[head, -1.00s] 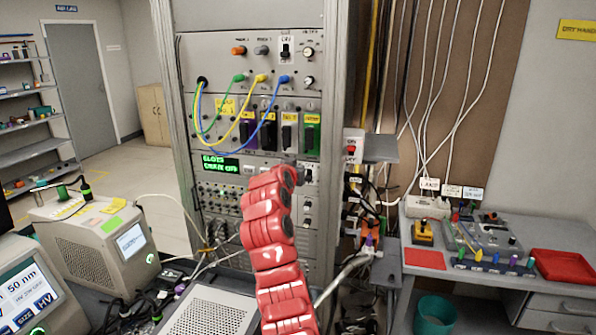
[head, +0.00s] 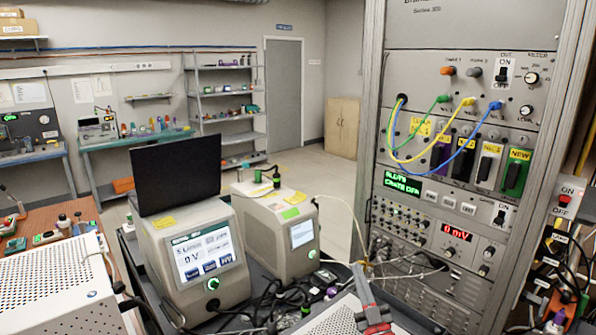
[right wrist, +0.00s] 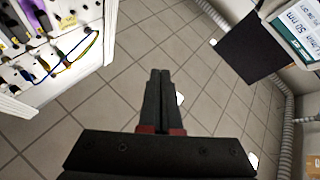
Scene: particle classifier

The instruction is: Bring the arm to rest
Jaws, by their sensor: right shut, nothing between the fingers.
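My right gripper (right wrist: 160,75) shows in the right wrist view with its two dark fingers together and nothing between them. Tiled floor lies beyond the fingertips. In the head view only a small red and grey part of my right arm shows at the bottom edge, in front of the rack's lower panels. The instrument rack (head: 455,60) stands at the right of the head view, with coloured cables plugged in and a green-lit display. Its panel (right wrist: 55,60) also shows at the upper left of the right wrist view. My left gripper is not in view.
Two bench instruments (head: 192,262) (head: 285,225) and a dark monitor (head: 178,173) stand left of the rack. Loose cables lie between them and the rack. A perforated white box (head: 60,285) is at the lower left. Open floor (head: 310,165) stretches behind.

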